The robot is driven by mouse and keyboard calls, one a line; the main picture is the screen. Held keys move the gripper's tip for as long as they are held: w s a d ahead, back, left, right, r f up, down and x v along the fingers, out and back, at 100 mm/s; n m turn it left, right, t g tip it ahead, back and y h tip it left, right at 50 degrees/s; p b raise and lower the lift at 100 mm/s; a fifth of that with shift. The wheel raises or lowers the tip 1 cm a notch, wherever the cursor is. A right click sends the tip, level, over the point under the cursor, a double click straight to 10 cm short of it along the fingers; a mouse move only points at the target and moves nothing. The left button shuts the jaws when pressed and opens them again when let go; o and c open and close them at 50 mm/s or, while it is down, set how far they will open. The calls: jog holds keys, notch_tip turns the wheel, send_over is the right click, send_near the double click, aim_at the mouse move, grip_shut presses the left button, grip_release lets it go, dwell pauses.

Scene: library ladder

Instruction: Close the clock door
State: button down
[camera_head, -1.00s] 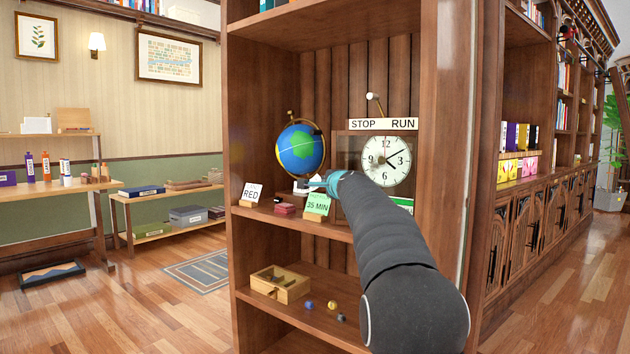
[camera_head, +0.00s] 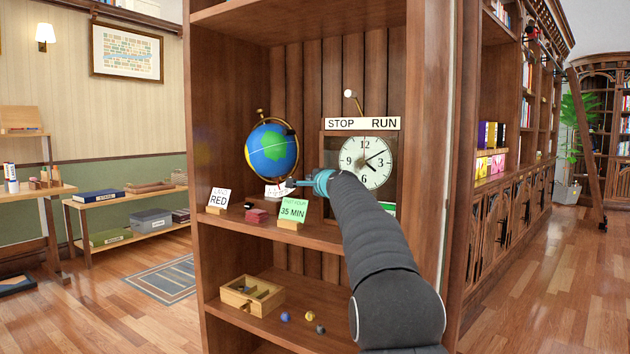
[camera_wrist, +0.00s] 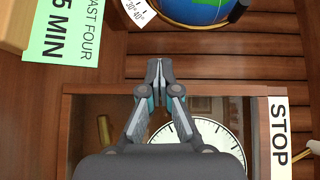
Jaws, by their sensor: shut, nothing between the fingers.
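The clock's white dial (camera_head: 366,162) stands on the middle shelf in a brown wooden case (camera_head: 332,134), under a STOP/RUN sign (camera_head: 362,124). My arm hides the case's lower left part. In the wrist view the dial (camera_wrist: 213,134) sits low, inside the case frame (camera_wrist: 180,89). A brass-coloured piece (camera_wrist: 105,131) shows at the frame's left. I cannot tell how far the clock door is open. My gripper (camera_head: 292,183) is shut and empty, left of the dial and below the globe. In the wrist view its fingertips (camera_wrist: 158,68) reach past the frame's edge; contact is unclear.
A globe (camera_head: 271,151) stands left of the clock. A green 35 MIN card (camera_head: 292,211), a RED card (camera_head: 218,199) and a small red block (camera_head: 257,216) sit at the shelf front. A wooden box (camera_head: 252,294) and small balls (camera_head: 309,316) lie on the shelf below.

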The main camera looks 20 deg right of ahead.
jog(key=shift+f, duration=0.1)
jog(key=s+a, duration=0.8)
jog(key=a, duration=0.3)
jog(key=s+a+f+n+g+y, duration=0.1)
jog(key=s+a+f+n+g, duration=0.3)
jog(key=f, duration=0.5)
jog(key=s+a+f+n+g+y, duration=0.1)
jog(key=s+f+n+g+y, duration=0.15)
jog(key=s+f+n, duration=0.55)
jog(key=s+f+n+g+h, duration=0.1)
jog(key=s+f, duration=0.3)
jog(key=s, duration=0.9)
jog(key=s+f+n+g+h, duration=0.1)
jog(key=s+f, duration=0.4)
jog(key=s, duration=0.8)
jog(key=s+f+n+g+h, duration=0.1)
jog(key=s+f+n+g, duration=0.2)
jog(key=s, duration=0.9)
jog(key=shift+s+a+f+n+b, duration=0.45)
jog(key=shift+f+n, duration=0.15)
jog(key=shift+f, duration=0.35)
